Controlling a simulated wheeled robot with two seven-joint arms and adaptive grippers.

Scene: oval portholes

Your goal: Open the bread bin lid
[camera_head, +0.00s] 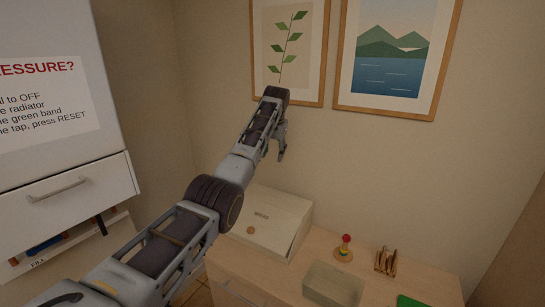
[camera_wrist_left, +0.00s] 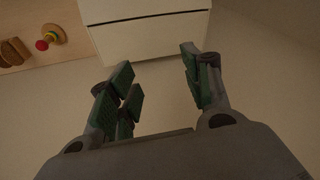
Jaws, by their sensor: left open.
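The cream bread bin (camera_head: 270,218) stands on the wooden counter against the wall, with its lid down. Its sloped front carries small dark lettering and a round wooden knob (camera_head: 250,230). My left arm reaches across the picture, and its gripper (camera_head: 281,143) hangs above and behind the bin, near the wall, apart from it. In the left wrist view the open, empty fingers (camera_wrist_left: 155,72) point toward the bin (camera_wrist_left: 145,32), which shows at the top with a dark seam across it. My right gripper is in neither view.
On the counter right of the bin are a stacked-ring toy (camera_head: 344,248), a toast rack (camera_head: 386,261), a grey-beige box (camera_head: 333,284) and a green item (camera_head: 410,301). Two framed pictures hang behind. A white cabinet (camera_head: 65,180) stands at left.

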